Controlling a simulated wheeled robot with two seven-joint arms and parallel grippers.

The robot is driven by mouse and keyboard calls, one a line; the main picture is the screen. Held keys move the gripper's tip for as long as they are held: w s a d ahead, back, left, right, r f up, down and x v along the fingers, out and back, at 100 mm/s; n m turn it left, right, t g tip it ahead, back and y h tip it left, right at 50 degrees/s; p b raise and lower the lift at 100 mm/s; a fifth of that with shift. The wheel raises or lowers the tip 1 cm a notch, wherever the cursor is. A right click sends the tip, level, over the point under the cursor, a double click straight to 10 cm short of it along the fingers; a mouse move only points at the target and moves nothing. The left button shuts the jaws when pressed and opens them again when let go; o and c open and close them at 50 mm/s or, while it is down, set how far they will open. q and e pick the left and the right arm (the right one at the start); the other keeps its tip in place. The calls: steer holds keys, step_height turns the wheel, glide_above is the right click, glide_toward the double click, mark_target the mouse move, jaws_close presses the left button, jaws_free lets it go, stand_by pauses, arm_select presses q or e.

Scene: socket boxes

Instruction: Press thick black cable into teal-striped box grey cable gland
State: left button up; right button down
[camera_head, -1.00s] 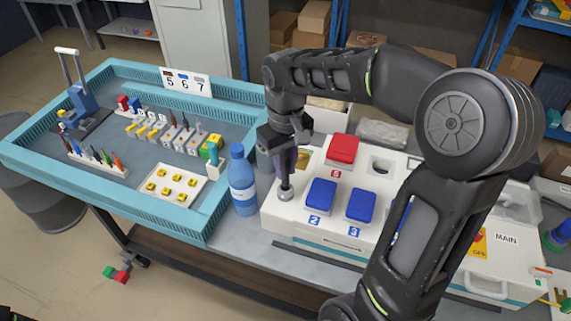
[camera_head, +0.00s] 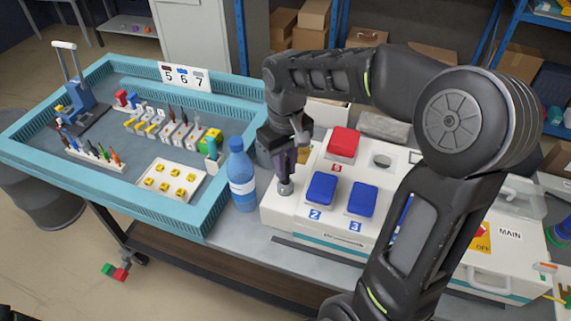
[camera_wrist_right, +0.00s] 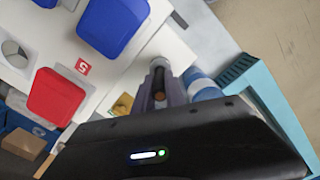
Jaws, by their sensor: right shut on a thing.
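The white box with a teal stripe (camera_head: 318,232) stands on the right part of the bench. A grey cable gland (camera_head: 285,189) is at its left front corner. My right gripper (camera_head: 286,172) points down, directly above the gland. In the right wrist view its fingers (camera_wrist_right: 160,88) are shut on a dark round piece, the thick black cable (camera_wrist_right: 158,68). The fingers hide most of the cable, and I cannot tell how deep its end sits in the gland. My left gripper is not in view.
Blue covers (camera_head: 322,188) and a red cover (camera_head: 343,144) rise from the box top, close right of the gripper. A blue bottle (camera_head: 242,178) stands just left of the box. Farther left is a teal-rimmed tray (camera_head: 215,216) with several small parts.

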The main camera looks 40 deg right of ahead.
steer(key=shift+f, duration=0.15)
stand_by(0.3)
steer(key=shift+f+b, duration=0.85)
steer(key=shift+f, duration=0.15)
steer(key=c, duration=1.3)
jaws_free()
steer(key=shift+r, duration=0.1)
steer(key=shift+r, duration=0.3)
step_height(320, 180, up, 7)
steer(key=shift+r, duration=0.15)
